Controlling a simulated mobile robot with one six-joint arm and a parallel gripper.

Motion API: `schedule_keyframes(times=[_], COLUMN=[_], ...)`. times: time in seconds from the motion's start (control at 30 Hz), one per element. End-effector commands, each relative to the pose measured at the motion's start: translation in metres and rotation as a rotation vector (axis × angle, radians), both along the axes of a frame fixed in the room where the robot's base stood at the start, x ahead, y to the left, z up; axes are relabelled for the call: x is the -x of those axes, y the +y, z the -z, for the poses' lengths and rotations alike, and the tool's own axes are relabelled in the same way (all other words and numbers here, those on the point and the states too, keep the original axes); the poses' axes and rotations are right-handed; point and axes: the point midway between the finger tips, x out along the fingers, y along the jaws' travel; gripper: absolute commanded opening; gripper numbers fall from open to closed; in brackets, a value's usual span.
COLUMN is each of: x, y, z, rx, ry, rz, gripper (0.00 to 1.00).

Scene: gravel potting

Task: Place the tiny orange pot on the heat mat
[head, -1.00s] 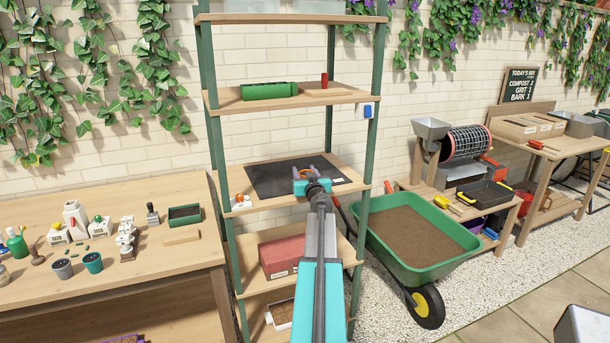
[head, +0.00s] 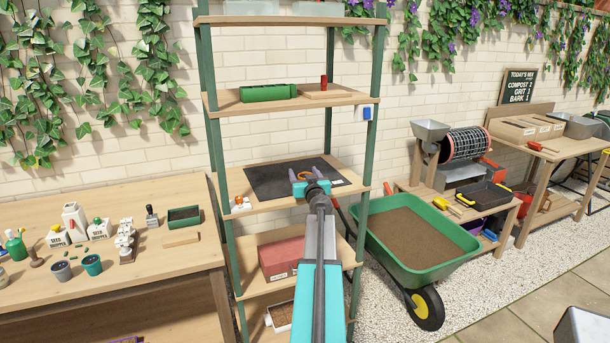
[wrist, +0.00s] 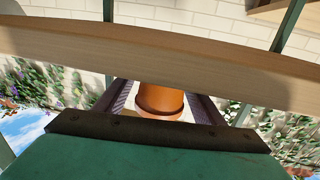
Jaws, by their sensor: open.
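The tiny orange pot (head: 303,176) shows in the head view over the black heat mat (head: 265,182), which lies on the middle shelf. My gripper (head: 307,172) reaches in over the mat, its fingers apart on either side of the pot. In the wrist view the pot (wrist: 160,98) sits between the two dark fingers, with its rim toward the palm. The fingers look open, with little gap beside the pot. The pot's base is hidden, so its contact with the mat cannot be seen clearly.
The green-posted rack has another shelf (head: 225,103) above, its edge crossing the wrist view. A small white device with an orange part (head: 240,203) sits left of the mat. A green wheelbarrow (head: 440,262) stands right. The mat's left part is bare.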

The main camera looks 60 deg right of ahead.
Motion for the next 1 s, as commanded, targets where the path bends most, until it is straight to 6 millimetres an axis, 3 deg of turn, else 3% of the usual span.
schedule_keyframes(times=[1.0], x=[0.062], y=[0.064], z=[0.000], rx=[-0.001], ry=[0.000], rz=[0.000], gripper=[0.63])
